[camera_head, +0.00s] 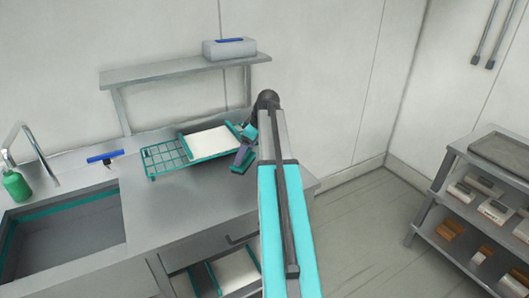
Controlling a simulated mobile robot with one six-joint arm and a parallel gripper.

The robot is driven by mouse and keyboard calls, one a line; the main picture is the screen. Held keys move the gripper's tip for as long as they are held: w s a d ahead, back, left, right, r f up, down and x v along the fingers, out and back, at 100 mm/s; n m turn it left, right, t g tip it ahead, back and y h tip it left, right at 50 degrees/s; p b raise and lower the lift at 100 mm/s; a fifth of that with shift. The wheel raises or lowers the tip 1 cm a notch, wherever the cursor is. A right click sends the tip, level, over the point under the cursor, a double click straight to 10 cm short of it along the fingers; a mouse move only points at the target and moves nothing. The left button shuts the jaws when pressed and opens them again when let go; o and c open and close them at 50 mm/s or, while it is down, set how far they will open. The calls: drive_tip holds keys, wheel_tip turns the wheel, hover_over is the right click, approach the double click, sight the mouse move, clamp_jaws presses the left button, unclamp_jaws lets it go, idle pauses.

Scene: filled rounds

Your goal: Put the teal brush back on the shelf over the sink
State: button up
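The grey wall shelf (160,73) is up on the wall behind the counter, right of the sink (75,235). My arm reaches over the right part of the counter and its end bends down there. My gripper (243,157) is low over the counter, just right of a white tray. A small teal piece (240,169) shows at its tip; I cannot tell whether this is the teal brush or part of my gripper. The finger opening is too small and hidden to read. No other clear teal brush shows.
A teal rack (165,159) and a teal-edged white tray (209,142) lie on the counter. A blue-handled tool (105,157) and a green bottle (16,185) are by the sink. A grey box (229,49) occupies the shelf's right end; its left is bare. A stocked rack (445,215) stands right.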

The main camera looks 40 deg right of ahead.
drive_tip(key=w+a+m+h+b, duration=0.1)
drive_tip(key=w+a+m+b, duration=0.1)
drive_tip(key=a, duration=1.9)
drive_tip(key=w+a+r+m+b, duration=0.1)
drive_tip(key=w+a+m+b, duration=0.1)
drive_tip(key=a, duration=2)
drive_tip(key=shift+w+m+h+b, duration=0.3)
drive_tip(key=shift+w+h+b, duration=0.1)
drive_tip(key=shift+w+b, duration=0.15)
drive_tip(key=shift+a, duration=0.3)
